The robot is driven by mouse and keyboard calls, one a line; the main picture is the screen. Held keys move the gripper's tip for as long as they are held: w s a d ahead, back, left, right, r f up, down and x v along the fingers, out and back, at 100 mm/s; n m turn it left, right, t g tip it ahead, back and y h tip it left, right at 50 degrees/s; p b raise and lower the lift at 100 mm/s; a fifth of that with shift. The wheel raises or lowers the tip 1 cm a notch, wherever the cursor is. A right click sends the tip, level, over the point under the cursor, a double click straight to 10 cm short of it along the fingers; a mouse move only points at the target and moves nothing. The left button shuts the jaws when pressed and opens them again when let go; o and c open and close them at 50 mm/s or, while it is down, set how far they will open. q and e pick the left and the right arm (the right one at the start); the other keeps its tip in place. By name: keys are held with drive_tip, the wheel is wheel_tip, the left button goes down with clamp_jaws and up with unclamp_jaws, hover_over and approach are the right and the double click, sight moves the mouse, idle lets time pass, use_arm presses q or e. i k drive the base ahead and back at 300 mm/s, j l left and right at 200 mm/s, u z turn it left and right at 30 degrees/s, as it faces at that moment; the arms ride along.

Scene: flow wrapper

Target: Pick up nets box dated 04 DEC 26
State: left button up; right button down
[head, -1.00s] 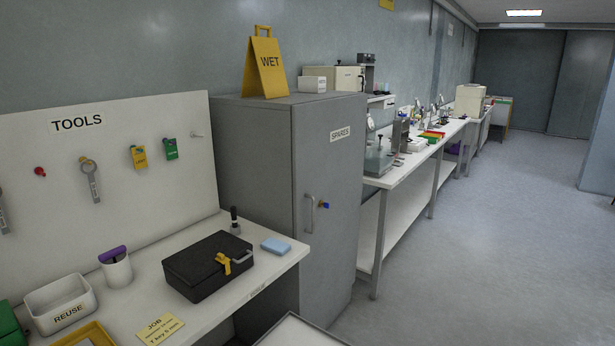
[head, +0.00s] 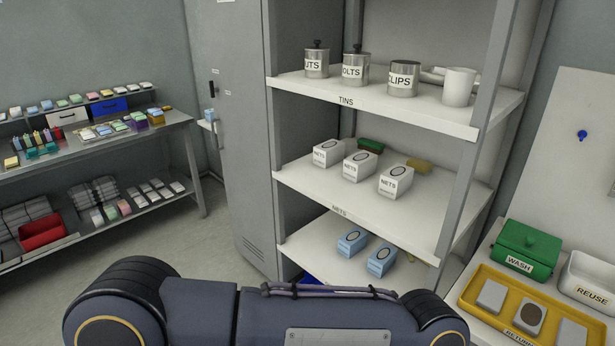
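Three white boxes labelled NETS stand on the middle shelf of an open rack: a left one (head: 327,152), a middle one (head: 360,166) and a right one (head: 396,181). Each has a dark oval on top. Small print under NETS is too small to read, so I cannot tell which is dated 04 DEC 26. The shelf edge carries a NETS label (head: 339,210). A dark arm link of mine crosses the bottom of the head view. Neither of my grippers is in view.
Tins (head: 356,68) and a white cup (head: 459,86) stand on the top shelf. Blue boxes (head: 352,242) stand on the lower shelf. A grey locker (head: 240,130) adjoins the rack's left. At right are a yellow tray (head: 470,298) and a green WASH box (head: 524,250). Floor shows at left.

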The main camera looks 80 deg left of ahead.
sight(359, 167)
drive_tip(key=j+u, duration=0.15)
drive_tip(key=u, duration=0.3)
drive_tip(key=j+u, duration=0.15)
drive_tip(key=u, duration=0.3)
drive_tip(key=j+u, duration=0.15)
drive_tip(key=u, duration=0.3)
drive_tip(key=i+j+u, duration=0.1)
drive_tip(key=u, duration=0.3)
drive_tip(key=i+j+u, duration=0.1)
drive_tip(key=u, duration=0.35)
drive_tip(key=i+j+u, duration=0.1)
drive_tip(key=i+j, duration=0.25)
